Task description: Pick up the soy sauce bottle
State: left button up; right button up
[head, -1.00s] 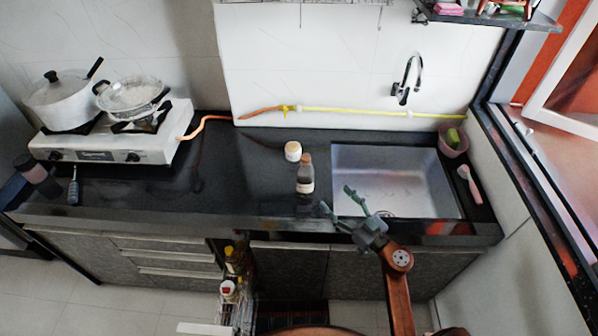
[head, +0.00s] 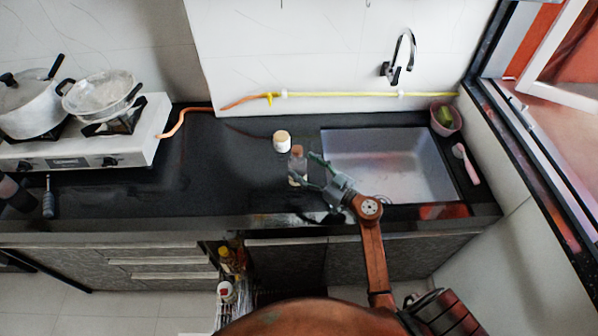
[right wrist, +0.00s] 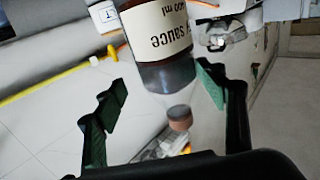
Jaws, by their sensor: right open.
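The soy sauce bottle (head: 297,161) stands on the dark counter just left of the sink, with dark sauce, a pale label and a brownish cap. My right gripper (head: 309,172) is open at the bottle's right side, its fingers reaching toward it. In the right wrist view the bottle (right wrist: 166,45) appears upside down, its "soy sauce" label readable. There the open fingers of the gripper (right wrist: 163,84) lie on either side of it, with a gap at the left finger. I cannot tell whether the right finger touches it. My left gripper is not in view.
A white jar (head: 282,142) stands close behind the bottle. The sink (head: 395,165) lies to the right, with a pink container (head: 446,118) beyond it. A stove (head: 75,150) with pots is at the left. The counter left of the bottle is clear.

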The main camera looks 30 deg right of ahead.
aim_at(296, 165)
jog(key=shift+w+a+r, duration=0.2)
jog(key=shift+w+a, duration=0.75)
jog(key=shift+a, duration=0.2)
jog(key=shift+w+a+f, duration=0.1)
jog(key=shift+w+f, duration=0.1)
jog(key=shift+w, duration=0.1)
jog(key=shift+c, duration=1)
jog(key=shift+s+r, duration=0.2)
jog(key=shift+s, duration=0.1)
jog(key=c, duration=0.3)
jog(key=shift+s+d, duration=0.1)
jog(key=shift+d, duration=0.2)
jog(key=c, duration=0.3)
jog(key=shift+d+f, duration=0.1)
jog(key=shift+d, duration=0.1)
jog(key=c, duration=0.5)
jog(key=shift+a, duration=0.1)
jog(key=c, duration=0.5)
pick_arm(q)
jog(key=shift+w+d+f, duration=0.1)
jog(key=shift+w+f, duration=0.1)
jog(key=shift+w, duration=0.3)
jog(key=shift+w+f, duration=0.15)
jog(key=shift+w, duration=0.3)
